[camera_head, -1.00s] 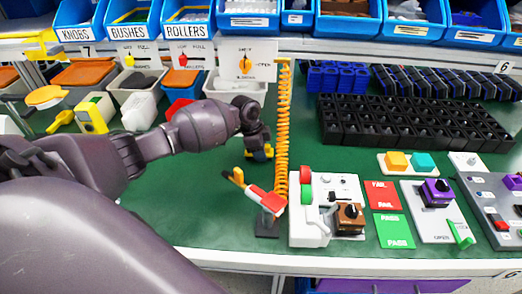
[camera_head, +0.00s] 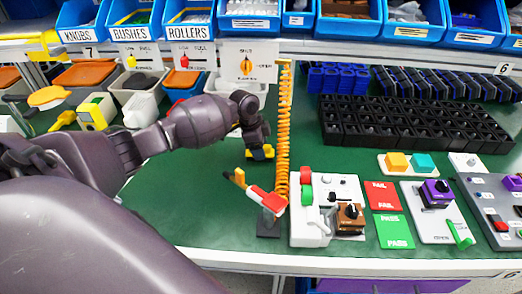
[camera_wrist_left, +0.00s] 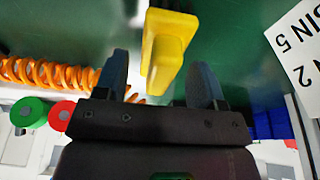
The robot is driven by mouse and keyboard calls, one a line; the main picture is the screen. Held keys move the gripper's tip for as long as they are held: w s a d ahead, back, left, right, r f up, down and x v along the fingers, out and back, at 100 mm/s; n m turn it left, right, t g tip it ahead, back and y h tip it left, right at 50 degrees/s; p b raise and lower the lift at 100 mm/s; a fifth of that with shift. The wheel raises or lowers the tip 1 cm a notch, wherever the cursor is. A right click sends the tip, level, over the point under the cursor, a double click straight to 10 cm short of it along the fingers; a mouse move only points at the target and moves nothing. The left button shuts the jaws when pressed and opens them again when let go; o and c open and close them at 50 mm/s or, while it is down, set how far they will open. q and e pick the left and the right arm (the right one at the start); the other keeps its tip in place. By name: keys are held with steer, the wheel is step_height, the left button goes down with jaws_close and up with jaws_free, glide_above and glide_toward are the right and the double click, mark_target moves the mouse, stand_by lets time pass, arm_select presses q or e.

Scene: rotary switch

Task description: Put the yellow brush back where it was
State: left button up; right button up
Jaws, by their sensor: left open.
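The yellow brush (camera_head: 262,153), as I take this yellow piece to be, is at the green bench top beside the orange coiled hose. Only a small part shows in the head view below my left gripper (camera_head: 257,142). In the left wrist view it is a yellow block with a raised part (camera_wrist_left: 166,48), ahead of and between the fingertips. My left gripper (camera_wrist_left: 159,66) is open, with a finger on each side and gaps to the yellow piece. My right gripper is not in view.
The orange coiled hose (camera_head: 282,130) hangs close to the gripper's right. A red, white and yellow tool (camera_head: 266,198) and a switch panel (camera_head: 326,210) stand nearer the front. Containers (camera_head: 136,110) and a black tray (camera_head: 408,122) are behind. Green bench is free at front left.

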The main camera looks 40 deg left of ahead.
arm_select(q)
steer(key=p+v, duration=0.1)
steer(key=v, duration=0.9)
steer(key=shift+d, duration=0.1)
